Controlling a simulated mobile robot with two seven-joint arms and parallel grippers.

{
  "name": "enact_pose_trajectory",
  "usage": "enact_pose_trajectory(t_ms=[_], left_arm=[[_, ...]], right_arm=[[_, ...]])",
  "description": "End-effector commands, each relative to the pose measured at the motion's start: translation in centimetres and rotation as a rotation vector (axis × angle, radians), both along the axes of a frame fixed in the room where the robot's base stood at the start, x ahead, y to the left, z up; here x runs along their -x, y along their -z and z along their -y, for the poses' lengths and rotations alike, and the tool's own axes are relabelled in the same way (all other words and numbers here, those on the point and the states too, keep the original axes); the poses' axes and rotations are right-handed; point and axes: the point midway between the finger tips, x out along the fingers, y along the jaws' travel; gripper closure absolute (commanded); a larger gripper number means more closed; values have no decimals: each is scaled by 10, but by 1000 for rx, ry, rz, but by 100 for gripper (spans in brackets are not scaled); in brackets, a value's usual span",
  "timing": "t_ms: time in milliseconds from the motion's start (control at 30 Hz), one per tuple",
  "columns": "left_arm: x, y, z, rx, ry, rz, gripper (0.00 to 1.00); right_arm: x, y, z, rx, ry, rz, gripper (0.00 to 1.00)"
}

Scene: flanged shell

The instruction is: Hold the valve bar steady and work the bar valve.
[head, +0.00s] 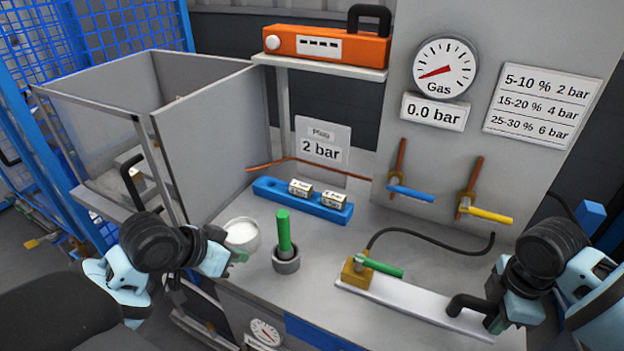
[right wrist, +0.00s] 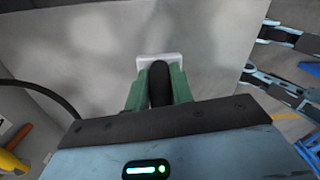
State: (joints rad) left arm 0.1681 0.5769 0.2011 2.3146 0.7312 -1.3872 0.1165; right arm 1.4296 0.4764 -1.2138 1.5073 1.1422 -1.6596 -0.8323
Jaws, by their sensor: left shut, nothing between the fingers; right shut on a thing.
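The valve bar (head: 410,303) is a long white bar lying on the grey bench. A brass valve (head: 355,272) with a green lever (head: 382,267) sits at its left end. A black handle (head: 466,304) stands at its right end. My right gripper (head: 492,322) is shut on this black handle. In the right wrist view, the green fingers of my right gripper (right wrist: 158,90) close on both sides of the black handle (right wrist: 160,80), with the white bar end (right wrist: 160,60) beyond. My left gripper (head: 238,257) is shut and empty beside the white bowl, left of and apart from the green lever.
A white bowl (head: 242,234) and a green rod in a grey cup (head: 286,264) stand between my left gripper and the valve. A blue holder (head: 270,190) lies behind. A black hose (head: 430,232) runs behind the bar. Blue (head: 410,193) and yellow (head: 490,215) levers are on the panel. The gas gauge (head: 444,68) is above.

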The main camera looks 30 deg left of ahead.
Motion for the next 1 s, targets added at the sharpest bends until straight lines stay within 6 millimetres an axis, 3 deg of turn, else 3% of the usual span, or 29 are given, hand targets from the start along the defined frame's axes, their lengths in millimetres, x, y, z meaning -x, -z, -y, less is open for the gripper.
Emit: enact_pose_trajectory(t_ms=[167, 200, 400, 767, 1000], left_arm=[[0, 0, 0, 1, 0, -1, 100], [0, 0, 0, 1, 0, -1, 100], [0, 0, 0, 2, 1, -1, 100], [0, 0, 0, 3, 0, -1, 100], [0, 0, 0, 3, 0, -1, 100]], right_arm=[[1, 2, 0, 1, -2, -3, 100], [1, 2, 0, 1, -2, -3, 75], [1, 1, 0, 0, -1, -2, 51], [0, -5, 0, -1, 0, 0, 51], [-1, -44, -1, -3, 0, 3, 51]])
